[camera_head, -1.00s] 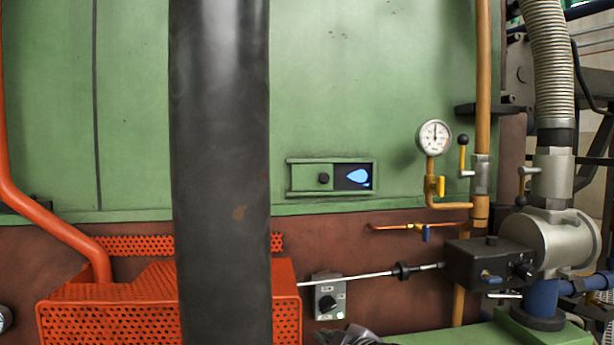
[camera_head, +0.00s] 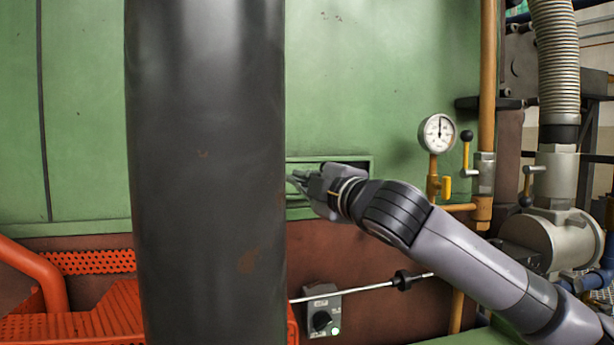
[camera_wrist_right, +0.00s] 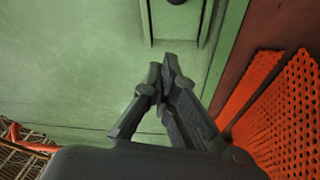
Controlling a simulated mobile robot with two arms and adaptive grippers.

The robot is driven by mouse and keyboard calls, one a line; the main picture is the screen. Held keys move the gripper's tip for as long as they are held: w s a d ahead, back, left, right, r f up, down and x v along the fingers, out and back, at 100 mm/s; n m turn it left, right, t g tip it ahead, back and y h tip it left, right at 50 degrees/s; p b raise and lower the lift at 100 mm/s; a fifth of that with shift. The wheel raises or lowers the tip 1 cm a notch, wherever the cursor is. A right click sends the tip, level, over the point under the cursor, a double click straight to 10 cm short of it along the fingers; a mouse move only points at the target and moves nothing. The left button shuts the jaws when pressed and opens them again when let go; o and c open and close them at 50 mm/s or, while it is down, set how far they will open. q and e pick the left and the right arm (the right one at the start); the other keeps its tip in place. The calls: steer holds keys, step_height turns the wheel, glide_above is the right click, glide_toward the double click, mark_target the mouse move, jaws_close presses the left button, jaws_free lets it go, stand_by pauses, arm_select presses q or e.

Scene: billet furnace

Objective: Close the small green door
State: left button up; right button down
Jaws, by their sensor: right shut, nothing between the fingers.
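The small green door is a sliding panel with a dark knob (camera_wrist_right: 176,2) in a green frame (camera_head: 345,160) on the furnace wall. In the head view my right gripper (camera_head: 294,180) and wrist cover most of it, including its opening, so its position cannot be told there. In the right wrist view part of the green door panel (camera_wrist_right: 178,28) shows beyond the fingertips, with the knob at the top edge. My right gripper (camera_wrist_right: 166,68) is shut and empty, beside the knob and apart from it. My left gripper is not in view.
A dark vertical column (camera_head: 205,200) blocks the wall just left of the door. A pressure gauge (camera_head: 437,133) and valves stand to the right. A metal rod (camera_head: 350,289) and a switch box (camera_head: 321,315) are below. Orange perforated guards (camera_head: 80,315) sit lower left.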

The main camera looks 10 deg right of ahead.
mark_target(288, 170)
steer(key=p+x, duration=0.1)
steer(key=x, duration=0.2)
steer(key=p+x, duration=0.2)
steer(key=x, duration=0.1)
steer(key=shift+w+d+r, duration=0.15)
steer(key=shift+w+r, duration=0.05)
steer(key=shift+r, duration=0.05)
steer(key=d, duration=0.1)
steer(key=d+f, duration=0.1)
steer(key=d, duration=0.1)
steer(key=shift+s+p, duration=0.1)
steer(key=shift+p, duration=0.3)
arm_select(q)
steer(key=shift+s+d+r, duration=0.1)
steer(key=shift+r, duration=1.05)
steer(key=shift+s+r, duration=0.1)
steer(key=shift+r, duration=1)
arm_select(e)
steer(key=shift+f, duration=0.15)
